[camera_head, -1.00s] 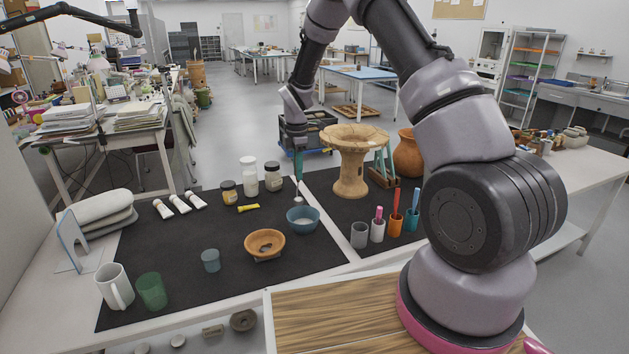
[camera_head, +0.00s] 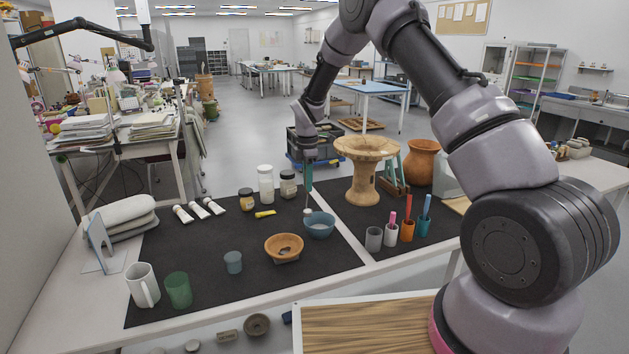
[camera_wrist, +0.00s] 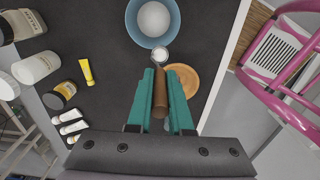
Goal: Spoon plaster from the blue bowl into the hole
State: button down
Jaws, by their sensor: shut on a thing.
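The blue bowl (camera_head: 319,229) stands on the dark mat with white plaster inside; it also shows at the top of the wrist view (camera_wrist: 174,32). The terracotta bowl (camera_head: 284,241) sits in front of it to the left, with a dark patch inside that may be the hole. My gripper (camera_head: 309,186) has teal fingers shut on a spoon with a brown handle (camera_wrist: 159,100). The spoon's head (camera_head: 307,211) points down beside the blue bowl's left rim and looks whitish. In the wrist view my fingers (camera_wrist: 160,75) partly cover the terracotta bowl (camera_wrist: 187,73).
A small blue-grey cup (camera_head: 233,262) stands left of the terracotta bowl. Jars (camera_head: 266,184) and a yellow tube (camera_head: 265,214) lie behind. The front-middle mat is clear.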

jog(key=s+a, duration=0.7)
jog(key=a, duration=0.2)
jog(key=s+d+f+t+y, duration=0.7)
jog(key=s+f+t+y, duration=0.1)
jog(key=f+t+y, duration=0.1)
jog(key=shift+d+f+t+y, duration=0.4)
jog(key=shift+f+y, duration=0.1)
jog(key=shift+f, duration=0.7)
dwell(0.4)
jog(key=shift+w+r, duration=0.1)
dwell(0.8)
